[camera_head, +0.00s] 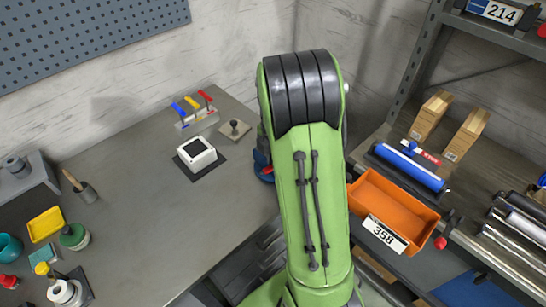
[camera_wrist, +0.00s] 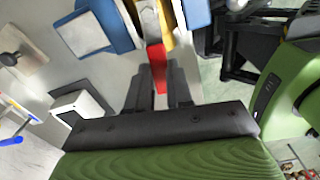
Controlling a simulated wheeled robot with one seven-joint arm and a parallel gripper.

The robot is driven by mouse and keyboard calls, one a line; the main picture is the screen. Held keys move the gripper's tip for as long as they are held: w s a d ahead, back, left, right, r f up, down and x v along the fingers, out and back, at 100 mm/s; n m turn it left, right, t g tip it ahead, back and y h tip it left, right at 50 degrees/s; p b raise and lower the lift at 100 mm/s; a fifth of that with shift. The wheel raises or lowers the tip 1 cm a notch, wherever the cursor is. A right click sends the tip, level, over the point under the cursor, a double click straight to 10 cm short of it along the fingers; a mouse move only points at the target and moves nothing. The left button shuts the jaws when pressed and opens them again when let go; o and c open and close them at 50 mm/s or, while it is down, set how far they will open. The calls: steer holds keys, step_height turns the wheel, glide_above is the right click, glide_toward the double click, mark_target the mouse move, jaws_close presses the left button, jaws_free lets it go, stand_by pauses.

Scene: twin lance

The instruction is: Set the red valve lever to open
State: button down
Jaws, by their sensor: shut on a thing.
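In the wrist view my gripper (camera_wrist: 157,92) is shut on a red lever (camera_wrist: 156,68), which shows as a narrow red bar between the fingers. A silver-grey part (camera_wrist: 148,20) lies just beyond its far end, with yellow beside it. In the head view my green arm hides the gripper and most of the valve. A blue part with a bit of red (camera_head: 264,172) peeks out at the arm's left edge. I cannot tell the lever's angle relative to its open mark.
A lever panel (camera_head: 199,121) with blue, yellow and red handles stands at the table's back. A plate with a black knob (camera_head: 234,128) and a white box (camera_head: 197,153) are near it. An orange bin (camera_head: 390,205) is on the right shelf. The middle of the table is clear.

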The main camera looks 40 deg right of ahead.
steer(key=shift+s+n, duration=0.45)
steer(key=shift+n, duration=0.45)
steer(key=c, duration=1)
jaws_free()
step_height(320, 180, up, 16)
steer(key=p, duration=0.3)
steer(key=shift+f, duration=0.1)
